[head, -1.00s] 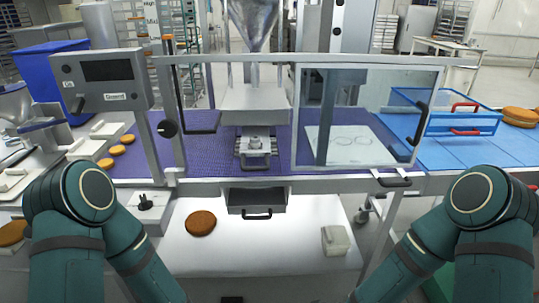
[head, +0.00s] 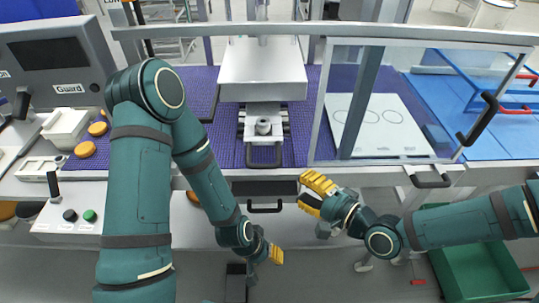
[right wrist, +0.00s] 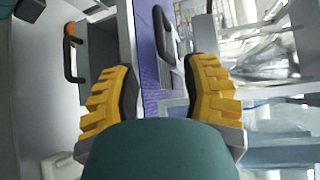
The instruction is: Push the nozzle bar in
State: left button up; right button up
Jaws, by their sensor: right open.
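The nozzle bar (head: 264,125) is a grey metal slide with a round fitting on top. It sits under the grey hopper housing (head: 262,70), and its black U-shaped handle (head: 264,165) sticks out toward me over the purple belt. In the right wrist view a black handle (right wrist: 165,35) shows ahead, between the open fingers. My right gripper (head: 315,192), with yellow fingers, is open and empty, in front of the machine to the right of that handle and apart from it. My left gripper (head: 272,256) is low, nearer me; its finger opening cannot be made out.
A drawer with a black handle (head: 265,206) is below the bar. A clear guard door (head: 385,100) with a black handle stands to the right. My left arm crosses the left side. A control box (head: 75,215) is at the lower left, and a green crate (head: 480,268) is at the lower right.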

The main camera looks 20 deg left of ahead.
aim_at(268, 168)
jog(key=b+x, duration=0.1)
jog(key=x, duration=1.2)
jog(key=shift+w+a+f+b, duration=0.1)
jog(key=shift+a+b, duration=0.1)
jog(key=shift+b, duration=0.15)
grip_shut()
